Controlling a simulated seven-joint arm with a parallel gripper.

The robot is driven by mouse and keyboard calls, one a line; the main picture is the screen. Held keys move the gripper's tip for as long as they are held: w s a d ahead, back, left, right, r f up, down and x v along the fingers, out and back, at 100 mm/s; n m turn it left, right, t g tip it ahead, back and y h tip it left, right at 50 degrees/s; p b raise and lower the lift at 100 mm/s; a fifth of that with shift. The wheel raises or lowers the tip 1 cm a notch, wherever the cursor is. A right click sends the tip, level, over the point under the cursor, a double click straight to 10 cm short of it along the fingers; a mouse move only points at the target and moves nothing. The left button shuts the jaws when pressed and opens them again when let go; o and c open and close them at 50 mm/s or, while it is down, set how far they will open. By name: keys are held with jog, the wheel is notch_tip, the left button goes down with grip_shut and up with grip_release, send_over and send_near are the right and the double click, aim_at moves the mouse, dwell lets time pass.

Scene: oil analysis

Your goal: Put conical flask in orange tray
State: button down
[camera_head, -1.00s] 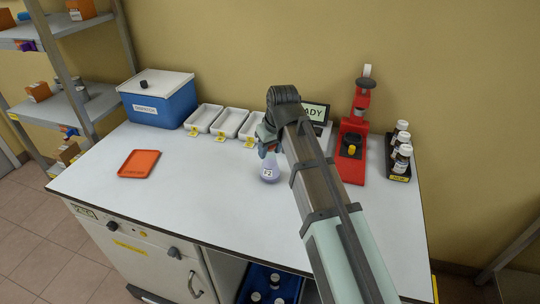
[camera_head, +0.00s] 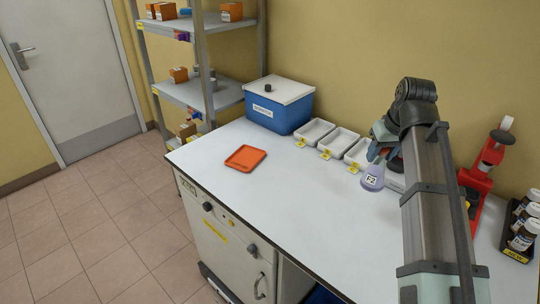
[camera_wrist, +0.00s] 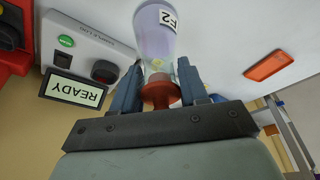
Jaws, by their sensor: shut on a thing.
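The conical flask (camera_head: 372,178), with pale purple contents and a label reading F-2, is held by my gripper (camera_head: 384,150) near the right side of the bench. In the wrist view the flask (camera_wrist: 153,35) sits between the two fingers of my gripper (camera_wrist: 168,90), which are shut on it near its reddish stopper. It looks slightly tilted in the head view. I cannot tell exactly how far its base is above the bench. The orange tray (camera_head: 245,158) lies flat and empty on the left part of the bench, well apart from the flask. It also shows in the wrist view (camera_wrist: 269,66).
White trays (camera_head: 338,141) with yellow tags stand along the back, close to my gripper. A blue lidded box (camera_head: 279,112) is behind the orange tray. A red instrument (camera_head: 480,172) and dark bottles (camera_head: 524,232) stand at right. The bench (camera_head: 290,200) is clear between flask and orange tray.

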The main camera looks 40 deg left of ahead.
jog(key=s+a+f+n+g, duration=0.1)
jog(key=s+a+n, duration=0.35)
jog(key=a, duration=1.45)
jog(key=s+a+n, duration=0.1)
jog(key=s+a, duration=0.7)
jog(key=a, duration=1.1)
jog(key=w+a+m, duration=0.2)
jog(key=w+a, duration=0.3)
jog(key=a, duration=0.2)
notch_tip(320, 180, down, 8)
jog(key=shift+a+f+y, duration=0.15)
jog(key=shift+a+y, duration=0.05)
jog(key=shift+y, duration=0.1)
jog(key=shift+f, duration=0.15)
jog(key=c, duration=0.6)
grip_release()
jog(key=shift+n, duration=0.25)
jog(key=v, duration=1.2)
jog(key=shift+s, duration=0.1)
